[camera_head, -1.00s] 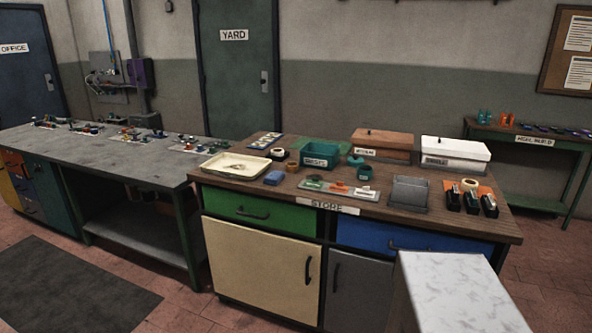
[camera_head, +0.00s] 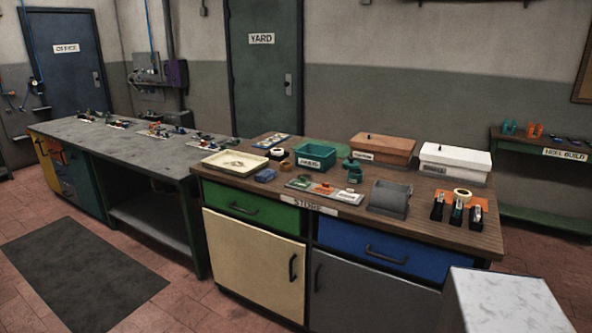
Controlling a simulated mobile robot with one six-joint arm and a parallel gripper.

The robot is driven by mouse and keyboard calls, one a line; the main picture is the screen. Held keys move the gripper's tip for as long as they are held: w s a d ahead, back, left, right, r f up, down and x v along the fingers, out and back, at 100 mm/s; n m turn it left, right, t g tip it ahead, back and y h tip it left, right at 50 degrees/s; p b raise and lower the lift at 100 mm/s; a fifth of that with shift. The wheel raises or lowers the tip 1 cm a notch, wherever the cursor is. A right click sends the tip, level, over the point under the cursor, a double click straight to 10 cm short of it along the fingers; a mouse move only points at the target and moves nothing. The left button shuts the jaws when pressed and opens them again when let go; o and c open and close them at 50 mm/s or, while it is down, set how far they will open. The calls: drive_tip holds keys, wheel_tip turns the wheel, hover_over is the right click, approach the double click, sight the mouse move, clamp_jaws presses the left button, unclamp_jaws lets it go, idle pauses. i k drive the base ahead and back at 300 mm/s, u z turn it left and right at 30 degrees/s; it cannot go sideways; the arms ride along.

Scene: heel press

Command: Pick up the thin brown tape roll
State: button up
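A small brown ring (camera_head: 285,165), which looks like the thin brown tape roll, lies on the wooden top of the store bench (camera_head: 440,226). It is just right of the cream tray and left of the teal bin. A dark roll with a white centre (camera_head: 276,154) lies right behind it. The rolls are small at this distance. My gripper is not in view.
A cream tray (camera_head: 235,171), blue block (camera_head: 266,175), teal bin (camera_head: 315,151), brown box (camera_head: 383,144) and white box (camera_head: 455,152) stand around the bench top. A pale marbled block (camera_head: 508,296) stands at front right. Floor is clear at front left, around a dark mat (camera_head: 75,277).

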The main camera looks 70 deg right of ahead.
sight(286, 167)
drive_tip(key=z, duration=0.05)
drive_tip(key=k, duration=1.45)
drive_tip(key=z, duration=1.05)
drive_tip(key=i, duration=1.05)
drive_tip(key=u, duration=0.05)
